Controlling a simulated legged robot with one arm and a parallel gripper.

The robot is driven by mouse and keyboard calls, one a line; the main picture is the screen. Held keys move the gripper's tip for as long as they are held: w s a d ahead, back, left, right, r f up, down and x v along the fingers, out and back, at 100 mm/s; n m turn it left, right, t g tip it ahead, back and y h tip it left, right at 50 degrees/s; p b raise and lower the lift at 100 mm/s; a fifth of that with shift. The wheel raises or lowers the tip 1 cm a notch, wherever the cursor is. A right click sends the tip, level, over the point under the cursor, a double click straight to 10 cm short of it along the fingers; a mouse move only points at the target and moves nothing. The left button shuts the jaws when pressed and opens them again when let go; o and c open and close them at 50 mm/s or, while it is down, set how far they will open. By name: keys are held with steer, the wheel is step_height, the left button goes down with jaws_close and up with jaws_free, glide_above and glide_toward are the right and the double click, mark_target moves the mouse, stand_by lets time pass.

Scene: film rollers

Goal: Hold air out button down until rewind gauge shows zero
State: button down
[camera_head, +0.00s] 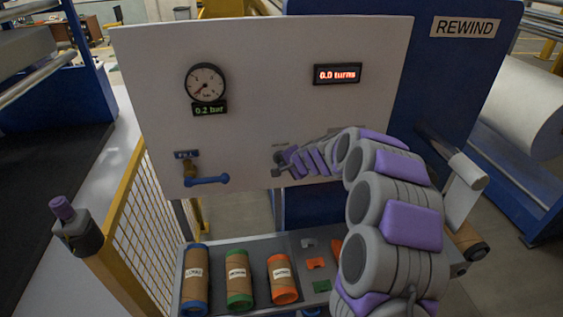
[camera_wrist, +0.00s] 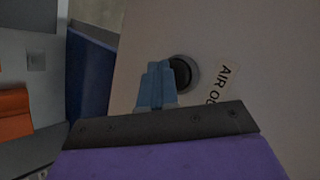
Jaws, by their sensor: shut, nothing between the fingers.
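The round gauge (camera_head: 206,83) is on the white panel (camera_head: 262,60). Its green display (camera_head: 209,109) reads 0.2 bar, and its needle points to the lower left. In the wrist view the dark round air out button (camera_wrist: 181,72) sits in a grey ring beside a partly hidden "AIR OU" label (camera_wrist: 219,85). My gripper (camera_wrist: 157,75) is shut and empty, with its blue-grey fingertips over the left part of the button. I cannot tell whether they press it. In the head view my gripper (camera_head: 278,164) is at the panel's lower middle and hides the button.
A red display (camera_head: 338,74) reads 0.0 turns. A blue lever (camera_head: 207,181) is at the panel's lower left. Below, a tray (camera_head: 223,252) holds labelled cardboard cores (camera_head: 239,280) and small coloured pieces (camera_head: 316,264). A yellow mesh guard (camera_head: 140,220) stands at left.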

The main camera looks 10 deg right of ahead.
steer(key=shift+w, duration=0.5)
stand_by(2.6)
steer(key=shift+s, duration=0.1)
stand_by(1.6)
steer(key=shift+s+b, duration=0.3)
steer(key=shift+s, duration=0.55)
steer(key=s+b, duration=0.2)
steer(key=s, duration=0.3)
stand_by(0.3)
